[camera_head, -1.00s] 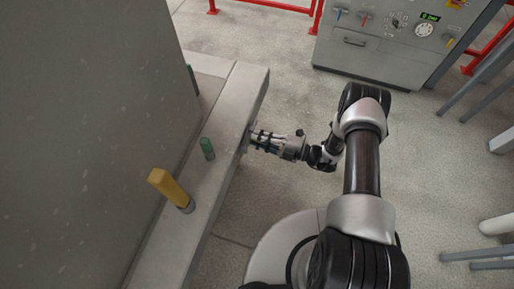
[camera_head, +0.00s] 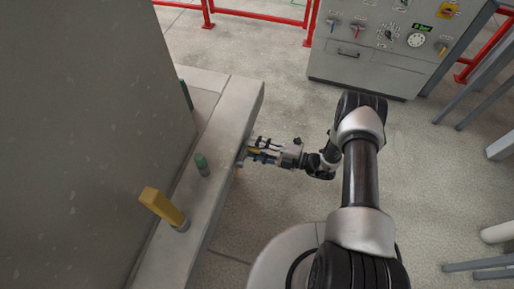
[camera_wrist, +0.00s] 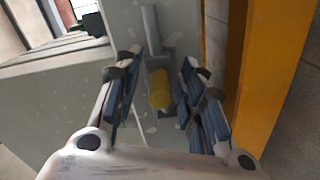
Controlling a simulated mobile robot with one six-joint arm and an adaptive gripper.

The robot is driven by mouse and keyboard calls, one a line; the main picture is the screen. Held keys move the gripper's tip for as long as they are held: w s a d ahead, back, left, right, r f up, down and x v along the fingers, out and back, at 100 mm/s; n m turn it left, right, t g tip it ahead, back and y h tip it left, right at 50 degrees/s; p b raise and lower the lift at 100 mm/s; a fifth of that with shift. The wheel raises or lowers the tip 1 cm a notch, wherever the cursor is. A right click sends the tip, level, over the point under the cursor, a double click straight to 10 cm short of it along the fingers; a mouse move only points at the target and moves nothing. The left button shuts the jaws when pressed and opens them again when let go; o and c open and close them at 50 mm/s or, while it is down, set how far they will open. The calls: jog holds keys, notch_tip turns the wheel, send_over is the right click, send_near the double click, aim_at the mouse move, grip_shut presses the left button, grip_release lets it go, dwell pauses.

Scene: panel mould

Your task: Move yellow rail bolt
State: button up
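The yellow rail bolt (camera_wrist: 160,92) shows in the wrist view as a short yellow cylinder on a grey surface with a grey rod beyond it. In the head view my gripper (camera_head: 250,154) is at the right side of the concrete rail (camera_head: 222,128). The bolt is hard to make out there among the fingers.
An orange upright (camera_wrist: 262,75) is close to my right finger. A control cabinet (camera_head: 375,50) stands at the back.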

jog(key=v, duration=1.2)
dwell(0.5)
jog(key=s+a+r+n+g+h, duration=0.2)
jog(key=s+r+n+g+h, duration=0.15)
jog(key=r+n, duration=0.85)
jog(key=s+a+r+n+g+h, duration=0.2)
jog(key=r+n+g+h, duration=0.25)
jog(key=r+n, duration=0.75)
jog(key=s+d+r+n+t+h, duration=0.4)
jog(key=s+r+n+h, duration=0.5)
jog(key=s+r+n, duration=0.5)
jog(key=n+t, duration=0.2)
jog(key=n, duration=0.4)
jog(key=shift+r+t, duration=0.3)
jog(key=shift+r, duration=0.1)
